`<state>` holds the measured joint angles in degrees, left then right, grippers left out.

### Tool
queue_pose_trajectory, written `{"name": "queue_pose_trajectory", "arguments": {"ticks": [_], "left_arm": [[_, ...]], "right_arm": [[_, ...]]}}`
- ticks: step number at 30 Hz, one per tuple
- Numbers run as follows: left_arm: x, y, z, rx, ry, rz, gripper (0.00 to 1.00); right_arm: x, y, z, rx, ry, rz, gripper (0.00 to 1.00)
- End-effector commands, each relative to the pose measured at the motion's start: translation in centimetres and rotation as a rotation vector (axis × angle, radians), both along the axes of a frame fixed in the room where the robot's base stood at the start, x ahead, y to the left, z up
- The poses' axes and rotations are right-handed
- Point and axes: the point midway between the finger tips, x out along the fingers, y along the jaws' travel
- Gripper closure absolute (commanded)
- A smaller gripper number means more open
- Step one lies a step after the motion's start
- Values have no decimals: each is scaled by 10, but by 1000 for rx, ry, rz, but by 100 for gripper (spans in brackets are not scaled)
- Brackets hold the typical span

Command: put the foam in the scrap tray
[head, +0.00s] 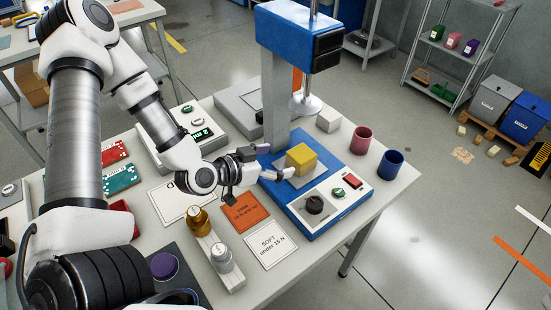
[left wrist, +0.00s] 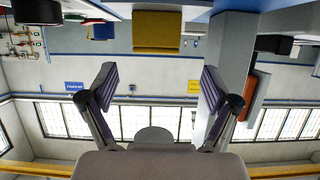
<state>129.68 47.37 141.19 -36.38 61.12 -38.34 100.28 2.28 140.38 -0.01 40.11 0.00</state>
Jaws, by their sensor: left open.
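A yellow block (head: 301,158), which looks like the foam, sits on the grey plate of a blue test machine (head: 327,200). My left gripper (head: 276,163) is just to the left of the block, open, with its fingers pointing at it. In the left wrist view the open fingers (left wrist: 158,90) are apart with nothing between them. The yellow block (left wrist: 157,32) shows beyond them near the top edge. Whether they touch it is not clear. A grey shallow tray (head: 238,101) lies behind the machine's column; I cannot tell if it is the scrap tray. My right gripper is not in view.
The machine's column and blue head (head: 298,38) rise close behind the block. An orange card (head: 246,212), a white card (head: 271,245) and brass and silver weights (head: 221,258) lie in front.

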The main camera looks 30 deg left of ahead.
Motion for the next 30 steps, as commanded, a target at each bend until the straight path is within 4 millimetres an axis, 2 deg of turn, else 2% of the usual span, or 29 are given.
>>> {"name": "queue_pose_trajectory", "arguments": {"ticks": [3, 6, 10, 19, 27, 30], "left_arm": [[4, -1, -10, 0, -6, 0, 8], [11, -3, -10, 2, -7, 4, 8], [19, -6, -7, 8, 1, 4, 8], [42, -16, -13, 6, 1, 3, 8], [78, -32, -23, 4, -1, 4, 8], [81, -33, -25, 0, 0, 5, 8]], "right_arm": [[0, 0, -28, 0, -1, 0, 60], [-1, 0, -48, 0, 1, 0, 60], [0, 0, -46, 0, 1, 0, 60], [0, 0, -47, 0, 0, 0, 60], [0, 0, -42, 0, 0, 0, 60], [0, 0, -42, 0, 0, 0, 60]]}}
